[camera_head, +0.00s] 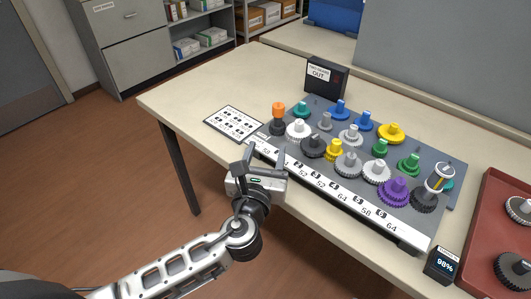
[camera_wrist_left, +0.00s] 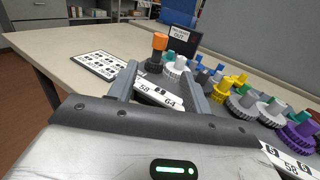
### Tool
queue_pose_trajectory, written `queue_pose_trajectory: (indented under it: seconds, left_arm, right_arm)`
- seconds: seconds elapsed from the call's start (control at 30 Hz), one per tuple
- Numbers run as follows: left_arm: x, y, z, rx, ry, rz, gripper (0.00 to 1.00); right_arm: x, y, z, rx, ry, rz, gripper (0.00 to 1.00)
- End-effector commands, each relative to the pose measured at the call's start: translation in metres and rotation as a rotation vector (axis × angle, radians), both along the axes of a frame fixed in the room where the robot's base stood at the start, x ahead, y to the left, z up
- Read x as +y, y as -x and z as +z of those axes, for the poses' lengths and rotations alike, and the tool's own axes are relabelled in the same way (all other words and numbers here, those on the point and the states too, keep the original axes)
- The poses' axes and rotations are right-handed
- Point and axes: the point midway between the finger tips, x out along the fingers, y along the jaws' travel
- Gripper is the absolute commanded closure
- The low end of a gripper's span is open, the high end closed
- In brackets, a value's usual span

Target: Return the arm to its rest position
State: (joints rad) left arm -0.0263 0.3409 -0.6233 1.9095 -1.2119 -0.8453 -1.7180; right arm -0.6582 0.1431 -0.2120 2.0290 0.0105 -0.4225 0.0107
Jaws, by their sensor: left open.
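My left arm comes in from the left in the head view. Its gripper (camera_head: 262,160) is open and empty, in front of the front edge of the grey gear board (camera_head: 318,193). In the left wrist view the two fingers (camera_wrist_left: 166,84) stand apart, with the white number strip (camera_wrist_left: 158,95) of the board showing between them. An orange-topped piece (camera_head: 278,116) and a white gear (camera_head: 298,129) stand on the board beyond the fingers. My right gripper is not in view.
Several coloured gears, among them a purple one (camera_head: 394,190), fill the board. A printed card (camera_head: 234,123) lies left of it. A black OUT box (camera_head: 327,76) stands behind. A red tray (camera_head: 482,228) and a small display (camera_head: 441,265) are at right. The table's left part is clear.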

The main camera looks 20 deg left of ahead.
Motion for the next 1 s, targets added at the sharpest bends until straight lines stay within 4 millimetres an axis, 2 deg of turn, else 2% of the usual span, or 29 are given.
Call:
queue_pose_trajectory:
  seconds: [0.27, 0.37, 0.47, 0.57, 0.6, 0.7, 0.83, 0.9, 1.0]
  left_arm:
    - [0.0, 0.0, -0.002, 0.007, 0.016, -0.001, 0.51]
    - [0.0, 0.007, -0.019, 0.052, 0.162, -0.005, 0.51]
    - [-0.002, 0.025, -0.055, 0.15, 0.515, 0.011, 0.51]
    - [-0.007, 0.056, -0.098, 0.263, 1.034, 0.098, 0.51]
    - [-0.009, 0.071, -0.114, 0.298, 1.26, 0.158, 0.51]
    - [-0.014, 0.106, -0.142, 0.339, 1.801, 0.352, 0.51]
    - [-0.016, 0.144, -0.16, 0.299, 2.373, 0.633, 0.51]
    - [-0.015, 0.158, -0.165, 0.253, 2.592, 0.763, 0.51]
    - [-0.013, 0.17, -0.168, 0.19, 2.793, 0.892, 0.51]
  right_arm:
    - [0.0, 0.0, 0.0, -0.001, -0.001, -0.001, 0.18]
    - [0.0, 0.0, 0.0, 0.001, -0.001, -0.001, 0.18]
    - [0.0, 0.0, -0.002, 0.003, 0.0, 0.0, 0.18]
    - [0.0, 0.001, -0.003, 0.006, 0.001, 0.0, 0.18]
    - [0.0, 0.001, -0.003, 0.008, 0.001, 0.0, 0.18]
    - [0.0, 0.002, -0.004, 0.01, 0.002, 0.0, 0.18]
    - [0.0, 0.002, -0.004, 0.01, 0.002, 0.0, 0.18]
    - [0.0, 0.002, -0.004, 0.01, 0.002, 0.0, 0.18]
    - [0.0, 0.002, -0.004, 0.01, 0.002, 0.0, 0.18]
